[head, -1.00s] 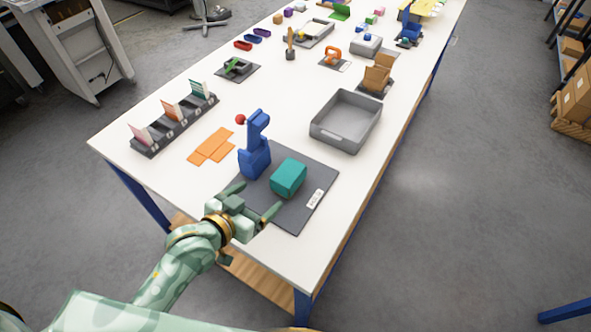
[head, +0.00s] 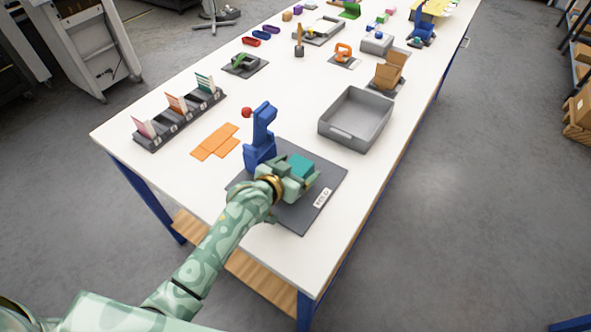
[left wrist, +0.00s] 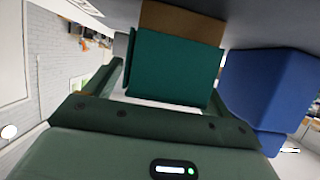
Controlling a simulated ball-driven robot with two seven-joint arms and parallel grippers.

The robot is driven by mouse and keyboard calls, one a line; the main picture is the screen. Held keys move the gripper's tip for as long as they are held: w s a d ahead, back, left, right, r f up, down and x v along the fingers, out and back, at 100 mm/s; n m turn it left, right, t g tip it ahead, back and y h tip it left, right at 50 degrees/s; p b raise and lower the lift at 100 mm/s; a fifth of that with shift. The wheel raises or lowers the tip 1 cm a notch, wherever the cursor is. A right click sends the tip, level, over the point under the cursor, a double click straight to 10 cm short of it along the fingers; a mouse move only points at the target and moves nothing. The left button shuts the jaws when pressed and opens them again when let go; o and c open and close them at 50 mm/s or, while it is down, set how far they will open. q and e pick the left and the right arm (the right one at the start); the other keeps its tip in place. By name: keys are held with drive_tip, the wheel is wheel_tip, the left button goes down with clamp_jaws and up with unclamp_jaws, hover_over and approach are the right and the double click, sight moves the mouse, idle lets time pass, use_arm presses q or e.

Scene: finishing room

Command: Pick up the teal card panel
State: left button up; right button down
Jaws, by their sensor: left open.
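A teal box-shaped piece (head: 301,165), the teal card panel as far as I can tell, is on the dark grey mat (head: 325,178). In the left wrist view its teal face (left wrist: 172,68) shows with a brown part (left wrist: 180,22) along its mat side. My left gripper (head: 298,175) is open at the piece, partly hiding it in the head view. In the left wrist view its fingers stand on either side of the teal face; contact cannot be told. My right gripper is not in view.
A blue press-like device (head: 261,138) with a red knob stands close beside the piece; it also shows in the left wrist view (left wrist: 265,85). A grey tray (head: 355,118), flat orange panels (head: 215,142) and a card rack (head: 180,121) are farther off. White table between them is clear.

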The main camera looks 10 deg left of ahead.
use_arm(q)
drive_tip(key=shift+s+r, duration=0.1)
drive_tip(key=c, duration=1.1)
drive_tip(key=shift+o, duration=0.2)
